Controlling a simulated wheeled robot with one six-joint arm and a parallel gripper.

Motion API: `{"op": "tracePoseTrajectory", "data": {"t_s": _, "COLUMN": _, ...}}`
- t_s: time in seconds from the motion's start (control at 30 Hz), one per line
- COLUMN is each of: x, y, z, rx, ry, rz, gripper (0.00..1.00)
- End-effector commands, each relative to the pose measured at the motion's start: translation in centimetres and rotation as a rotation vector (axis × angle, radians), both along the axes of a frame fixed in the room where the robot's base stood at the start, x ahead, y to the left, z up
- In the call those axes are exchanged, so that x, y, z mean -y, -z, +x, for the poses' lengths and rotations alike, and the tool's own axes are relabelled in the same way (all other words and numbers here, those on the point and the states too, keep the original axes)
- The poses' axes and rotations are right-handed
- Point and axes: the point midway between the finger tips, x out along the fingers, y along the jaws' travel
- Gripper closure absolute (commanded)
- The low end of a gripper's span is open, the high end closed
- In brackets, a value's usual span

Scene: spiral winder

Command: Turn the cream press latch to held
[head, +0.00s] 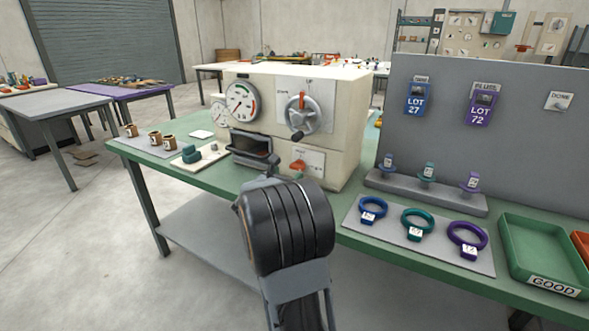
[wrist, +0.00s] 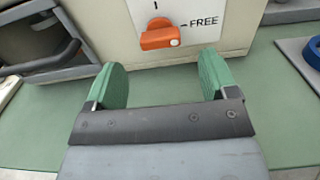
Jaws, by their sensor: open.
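The cream press (head: 345,125) stands on the green bench. Its orange latch (head: 298,166) is low on the front, on a white plate to the right of the dark press opening. In the wrist view the latch (wrist: 160,36) lies roughly level, with its right end toward the mark lettered FREE (wrist: 203,21). The other end of the scale is cut off at the top. My gripper (wrist: 160,78) is open and empty, its two green fingers apart. The latch lies ahead of the gap between them, not touched. In the head view my arm hides the gripper.
A crank wheel (head: 303,114) and gauges (head: 241,101) sit higher on the press. The dark metal press opening (wrist: 45,60) juts out left of my fingers. A grey mat (wrist: 290,50) with a blue ring (wrist: 314,50) lies to the right. Green bench top is clear between.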

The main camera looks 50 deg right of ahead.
Motion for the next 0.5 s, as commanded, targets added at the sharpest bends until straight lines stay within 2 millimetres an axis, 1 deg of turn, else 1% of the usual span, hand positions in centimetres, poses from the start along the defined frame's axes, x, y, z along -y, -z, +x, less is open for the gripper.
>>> {"op": "tracePoseTrajectory", "data": {"t_s": 0.03, "x": 1.0, "y": 0.0, "z": 0.2, "rx": -0.001, "ry": 0.003, "rz": 0.001, "gripper": 0.21}}
{"op": "tracePoseTrajectory", "data": {"t_s": 0.2, "x": 3.4, "y": 0.0, "z": 0.8, "rx": -0.001, "ry": 0.002, "rz": 0.000, "gripper": 0.21}}
{"op": "tracePoseTrajectory", "data": {"t_s": 0.4, "x": 5.0, "y": 0.0, "z": 1.2, "rx": -0.001, "ry": 0.001, "rz": 0.000, "gripper": 0.21}}
{"op": "tracePoseTrajectory", "data": {"t_s": 0.5, "x": 5.3, "y": 0.0, "z": 1.3, "rx": -0.002, "ry": -0.001, "rz": 0.000, "gripper": 0.21}}
